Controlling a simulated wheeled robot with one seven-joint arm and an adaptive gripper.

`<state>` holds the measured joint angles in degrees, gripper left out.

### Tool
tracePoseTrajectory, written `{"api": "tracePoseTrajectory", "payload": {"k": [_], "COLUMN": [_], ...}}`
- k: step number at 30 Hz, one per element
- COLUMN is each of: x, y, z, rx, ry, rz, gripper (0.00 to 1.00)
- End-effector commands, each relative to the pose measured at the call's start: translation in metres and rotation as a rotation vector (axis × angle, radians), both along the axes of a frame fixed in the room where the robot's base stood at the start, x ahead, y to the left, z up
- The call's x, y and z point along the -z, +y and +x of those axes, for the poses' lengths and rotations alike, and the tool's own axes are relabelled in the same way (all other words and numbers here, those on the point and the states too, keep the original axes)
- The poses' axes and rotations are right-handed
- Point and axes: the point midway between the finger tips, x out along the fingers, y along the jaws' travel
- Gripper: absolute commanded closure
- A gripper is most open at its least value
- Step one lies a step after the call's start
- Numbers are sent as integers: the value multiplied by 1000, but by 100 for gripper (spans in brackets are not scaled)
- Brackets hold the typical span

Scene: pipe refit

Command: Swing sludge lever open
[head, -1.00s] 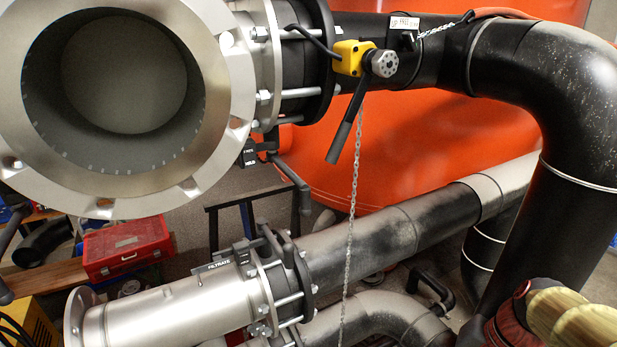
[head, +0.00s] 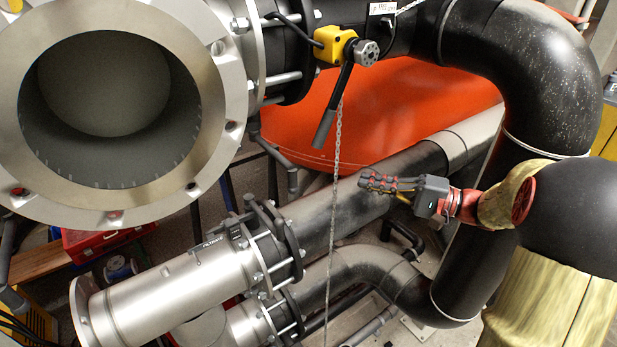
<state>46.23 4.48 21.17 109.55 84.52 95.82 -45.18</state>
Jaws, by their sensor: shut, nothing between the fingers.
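No label that I can read says sludge, so I cannot tell for sure which lever is meant. A black lever (head: 331,108) hangs down and slightly left from a yellow valve housing (head: 334,45) on the upper pipe. Another dark lever (head: 279,164) shows below the big flange, left of the orange tank. A dark bent handle (head: 403,238) sits low among the lower pipes. My gripper (head: 366,181) is in front of the middle grey-black pipe, pointing left. Its fingers are together and empty. In this view it appears right of and below the yellow housing's lever, apart from it.
A thin chain (head: 336,160) hangs between my gripper and the black lever in the picture. A large open flange (head: 232,100) fills the upper left. A steel pipe marked FILTRATE (head: 180,285) lies lower left. A thick black elbow pipe (head: 540,75) stands at the right.

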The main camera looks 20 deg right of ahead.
Motion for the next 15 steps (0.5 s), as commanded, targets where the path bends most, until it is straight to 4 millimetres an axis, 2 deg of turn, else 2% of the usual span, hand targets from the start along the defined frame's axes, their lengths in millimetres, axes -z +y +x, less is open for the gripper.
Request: {"api": "tracePoseTrajectory", "payload": {"k": [11,15], "x": [0,-1], "y": [1,10], "z": [1,7], "rx": [0,-1], "ry": [-2,-1], "rz": [-7,-6], "gripper": [100,100]}}
